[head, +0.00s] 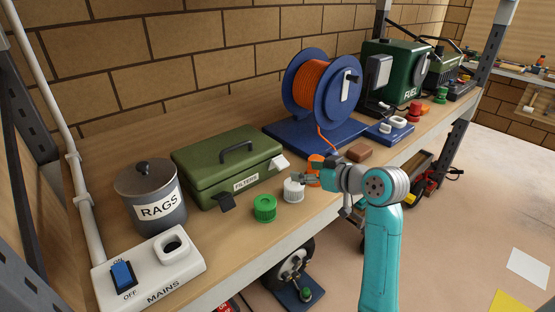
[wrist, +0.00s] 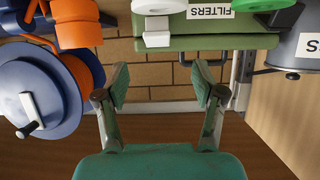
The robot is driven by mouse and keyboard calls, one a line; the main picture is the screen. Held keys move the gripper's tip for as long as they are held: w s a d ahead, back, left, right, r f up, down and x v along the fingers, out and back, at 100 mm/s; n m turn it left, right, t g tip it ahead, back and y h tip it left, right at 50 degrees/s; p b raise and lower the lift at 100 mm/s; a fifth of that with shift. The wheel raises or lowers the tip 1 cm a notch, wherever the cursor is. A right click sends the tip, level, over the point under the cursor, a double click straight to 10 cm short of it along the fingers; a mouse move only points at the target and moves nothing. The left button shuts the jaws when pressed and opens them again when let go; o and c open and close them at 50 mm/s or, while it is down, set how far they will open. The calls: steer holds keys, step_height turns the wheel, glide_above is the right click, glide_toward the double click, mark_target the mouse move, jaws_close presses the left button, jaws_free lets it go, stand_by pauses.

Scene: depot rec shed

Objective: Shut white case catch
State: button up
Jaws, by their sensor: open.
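The green case (head: 205,179) labelled FILTERS stands on the bench with its lid down. Its white catch (head: 280,162) juts out at a slant near the right end of the front. In the upside-down wrist view the white catch (wrist: 157,39) shows beyond my fingertips, beside the label. My gripper (head: 306,178) is to the right of the case, close to the white cap, and apart from the catch. In the wrist view my gripper (wrist: 160,82) is open, with nothing between its fingers.
A white cap (head: 293,190), a green cap (head: 265,207) and an orange cap (head: 315,166) stand along the bench front. The blue cable reel (head: 292,98) is behind to the right. The RAGS tin (head: 150,190) and MAINS switch box (head: 150,265) are at left.

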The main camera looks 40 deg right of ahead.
mark_target(282, 162)
steer(key=x, duration=0.7)
steer(key=r+x, duration=0.1)
steer(key=x, duration=0.2)
steer(key=shift+w+d+f, duration=0.2)
steer(key=shift+w+d, duration=0.05)
steer(key=shift+w, duration=0.3)
steer(key=c, duration=1.1)
steer(key=shift+w+r+g, duration=0.35)
steer(key=shift+r+g, duration=0.05)
steer(key=shift+g, duration=0.4)
steer(key=shift+c, duration=0.2)
steer(key=shift+w+r+g, duration=0.15)
steer(key=shift+w+g, duration=0.15)
steer(key=shift+g, duration=0.45)
steer(key=shift+w+r+g, duration=0.15)
steer(key=shift+w+g, duration=0.15)
steer(key=shift+g, duration=0.45)
steer(key=o, duration=1.1)
steer(key=shift+o, duration=0.2)
